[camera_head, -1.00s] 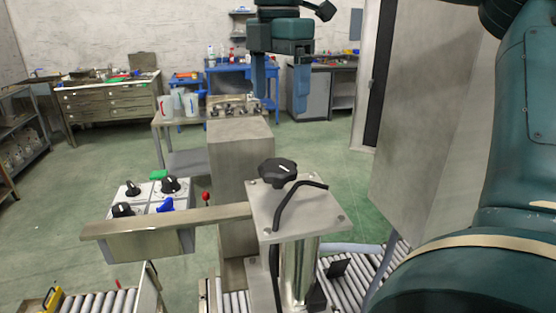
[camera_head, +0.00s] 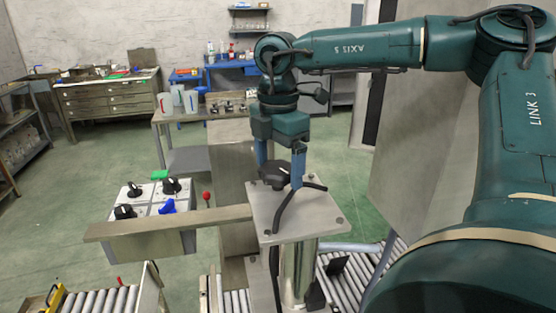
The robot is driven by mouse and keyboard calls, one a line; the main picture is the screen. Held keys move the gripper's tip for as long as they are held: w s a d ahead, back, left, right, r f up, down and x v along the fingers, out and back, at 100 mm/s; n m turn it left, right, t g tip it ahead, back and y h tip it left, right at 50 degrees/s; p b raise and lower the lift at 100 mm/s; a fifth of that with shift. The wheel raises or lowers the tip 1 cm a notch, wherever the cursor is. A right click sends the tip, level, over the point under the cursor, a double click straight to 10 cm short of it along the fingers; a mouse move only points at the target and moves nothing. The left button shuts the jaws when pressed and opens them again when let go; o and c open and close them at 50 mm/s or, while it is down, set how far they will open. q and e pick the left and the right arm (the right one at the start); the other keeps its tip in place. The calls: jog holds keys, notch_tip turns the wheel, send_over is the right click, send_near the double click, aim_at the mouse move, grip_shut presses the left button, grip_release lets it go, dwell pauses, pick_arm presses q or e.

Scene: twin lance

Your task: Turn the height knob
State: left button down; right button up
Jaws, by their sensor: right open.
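The black height knob (camera_head: 273,177) sits on the square metal top plate (camera_head: 310,212) of an upright post. My right gripper (camera_head: 281,172) points down at the knob with its blue fingers spread. One finger is at the knob's right side. The other is at its far left, its tip partly hidden behind the knob. The jaws are open, with the knob between them in the picture; I cannot tell whether they touch it. My left gripper is not in view.
A bent black rod (camera_head: 292,207) lies across the top plate, close to the right finger. A metal bar (camera_head: 170,222) extends left from the post, near a panel of several small knobs (camera_head: 147,198). Roller conveyors (camera_head: 100,302) run below. A large grey panel stands right.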

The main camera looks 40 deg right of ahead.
jog(key=shift+c, duration=0.6)
jog(key=c, duration=0.9)
jog(key=shift+n+b, duration=0.3)
